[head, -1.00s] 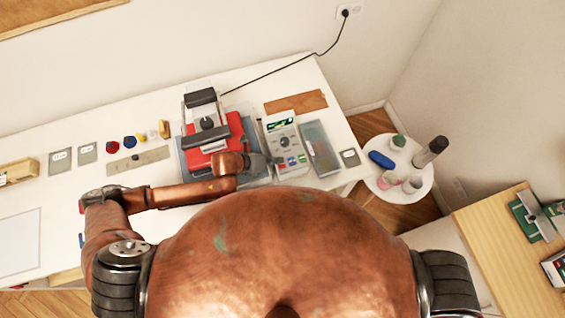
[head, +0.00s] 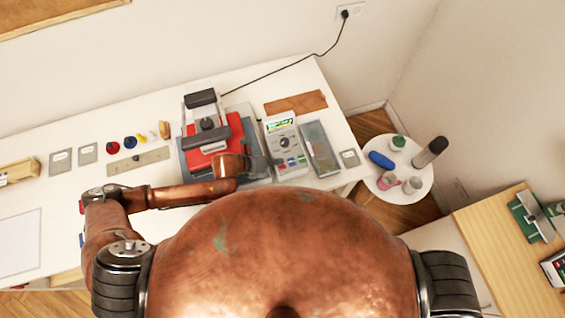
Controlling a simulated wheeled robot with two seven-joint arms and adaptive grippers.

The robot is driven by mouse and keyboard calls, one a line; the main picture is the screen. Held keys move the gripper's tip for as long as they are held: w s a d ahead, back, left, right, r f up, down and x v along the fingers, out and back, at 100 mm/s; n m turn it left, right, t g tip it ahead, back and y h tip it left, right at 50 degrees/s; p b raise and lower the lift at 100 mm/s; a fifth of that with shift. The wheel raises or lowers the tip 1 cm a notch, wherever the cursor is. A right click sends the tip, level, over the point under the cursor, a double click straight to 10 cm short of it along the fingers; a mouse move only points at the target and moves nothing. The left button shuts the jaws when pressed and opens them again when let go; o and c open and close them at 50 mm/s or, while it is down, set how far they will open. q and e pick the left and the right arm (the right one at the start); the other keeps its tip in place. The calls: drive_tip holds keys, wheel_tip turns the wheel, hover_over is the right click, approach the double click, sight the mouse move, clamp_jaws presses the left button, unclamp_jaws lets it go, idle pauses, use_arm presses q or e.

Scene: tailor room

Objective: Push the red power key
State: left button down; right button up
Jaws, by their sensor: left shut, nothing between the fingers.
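A light grey control box (head: 284,128) with a round dark dial (head: 284,143), a green-and-white label and a row of small coloured keys stands on the white table. Blue and green keys (head: 293,161) show at its near end. The red key is small and I cannot make it out clearly beside the gripper. My left gripper (head: 274,162) is shut and empty, at the left edge of the box's near end, close to the keys. I cannot tell whether it touches a key. My right gripper is out of view.
A red-and-grey press (head: 205,135) stands left of the box, close to my left arm. A grey-green tray (head: 319,148) lies right of it, with a small grey plate (head: 349,158) beyond. A brown board (head: 295,103) lies behind. A round white side table (head: 400,190) holds several containers.

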use_arm(q)
drive_tip(key=shift+r, duration=0.3)
drive_tip(key=shift+r+p, duration=0.3)
drive_tip(key=shift+p, duration=0.15)
wheel_tip(320, 180, up, 5)
drive_tip(key=p, duration=0.4)
drive_tip(key=shift+r+p, duration=0.15)
drive_tip(key=shift+p, duration=0.2)
idle(1.8)
